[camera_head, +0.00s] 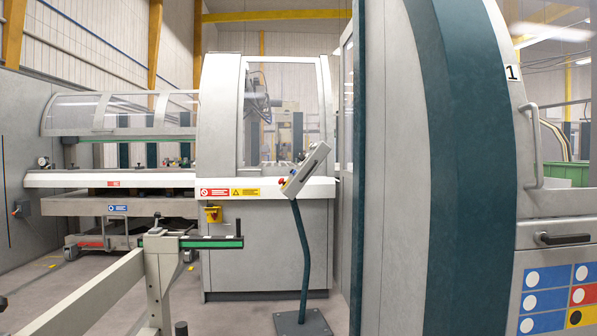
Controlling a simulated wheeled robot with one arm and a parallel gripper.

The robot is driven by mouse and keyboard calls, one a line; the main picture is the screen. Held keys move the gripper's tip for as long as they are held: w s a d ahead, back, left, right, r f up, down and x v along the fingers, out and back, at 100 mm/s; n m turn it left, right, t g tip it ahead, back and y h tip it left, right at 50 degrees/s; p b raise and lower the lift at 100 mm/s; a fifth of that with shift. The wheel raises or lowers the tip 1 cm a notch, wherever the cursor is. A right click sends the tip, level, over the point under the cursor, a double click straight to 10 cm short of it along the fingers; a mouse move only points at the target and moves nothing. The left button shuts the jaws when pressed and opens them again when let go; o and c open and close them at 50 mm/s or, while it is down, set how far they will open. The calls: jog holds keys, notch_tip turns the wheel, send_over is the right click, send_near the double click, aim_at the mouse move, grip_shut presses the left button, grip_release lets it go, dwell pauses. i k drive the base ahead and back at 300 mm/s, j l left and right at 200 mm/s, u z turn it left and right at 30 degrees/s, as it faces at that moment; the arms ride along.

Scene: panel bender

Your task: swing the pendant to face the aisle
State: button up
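The pendant (306,170) is a slim light-grey control box with a red button on its left edge. It is tilted on top of a dark teal post (303,250) that rises from a flat square foot (302,323) on the floor. The box is seen nearly edge-on, so its front face and screen are mostly hidden. It stands in front of the grey machine housing (258,245), with its upper end near the window's lower right. My gripper is not in view, and nothing is seen touching the pendant.
A large grey and teal cabinet (400,170) with a door handle (533,145) fills the right, close to the pendant. A beige rail (85,300) on a post (160,280) runs across the lower left. Bare floor (245,318) lies between rail and pendant foot.

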aim_at(318, 151)
jog(key=i+j, duration=0.1)
jog(key=i, duration=0.5)
jog(key=i+j, duration=0.15)
jog(key=i, duration=0.45)
jog(key=i+j, duration=0.1)
jog(key=i, duration=0.5)
